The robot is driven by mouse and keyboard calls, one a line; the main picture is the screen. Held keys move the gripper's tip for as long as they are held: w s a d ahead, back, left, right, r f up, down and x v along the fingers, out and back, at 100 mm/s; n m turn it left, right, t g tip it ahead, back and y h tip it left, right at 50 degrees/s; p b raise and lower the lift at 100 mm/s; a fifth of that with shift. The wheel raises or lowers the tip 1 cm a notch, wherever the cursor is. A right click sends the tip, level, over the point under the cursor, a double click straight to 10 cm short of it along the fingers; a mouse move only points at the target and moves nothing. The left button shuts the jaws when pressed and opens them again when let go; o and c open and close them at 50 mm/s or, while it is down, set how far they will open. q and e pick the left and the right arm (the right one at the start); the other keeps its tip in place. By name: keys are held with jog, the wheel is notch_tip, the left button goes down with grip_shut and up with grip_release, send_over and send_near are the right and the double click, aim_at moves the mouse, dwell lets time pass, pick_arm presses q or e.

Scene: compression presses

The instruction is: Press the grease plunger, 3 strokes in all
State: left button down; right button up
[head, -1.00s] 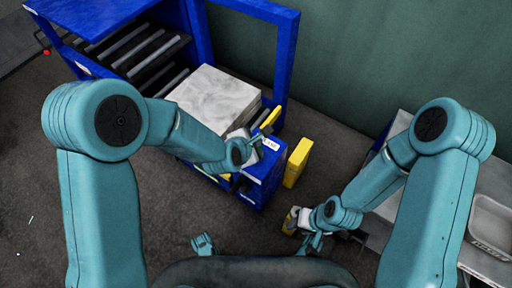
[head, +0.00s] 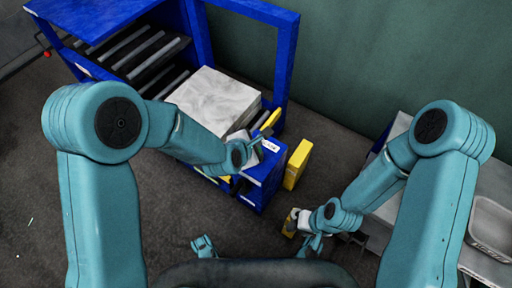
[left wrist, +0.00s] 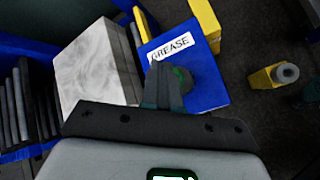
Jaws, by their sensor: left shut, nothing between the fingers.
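The grease station is a blue box (head: 262,172) with a white label, which reads GREASE (left wrist: 171,47) in the left wrist view. On its top face in that view is a dark round plunger (left wrist: 187,82) with a green mark. My left gripper (left wrist: 163,72) is shut and empty. Its fingers overlap the plunger's left side in that view; I cannot tell whether they touch it. In the head view the left gripper (head: 257,140) is over the box's top. My right gripper (head: 312,246) is low, away from the box, and its jaws are unclear.
A yellow post (head: 297,164) stands right of the box. A yellow object with a grey top (left wrist: 270,76) stands farther right. A bench (head: 482,262) is at right.

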pick_arm(q)
jog(key=shift+f, duration=0.1)
dwell(0.7)
jog(key=shift+f+b, duration=0.35)
jog(key=shift+b, duration=0.35)
jog(key=shift+f+b, duration=0.95)
jog(key=shift+b, duration=0.1)
dwell(0.7)
jog(key=shift+r, duration=0.1)
jog(key=shift+r+p, duration=0.85)
jog(key=shift+r, duration=0.4)
jog(key=shift+r+p, duration=1.65)
jog(key=shift+r, duration=0.95)
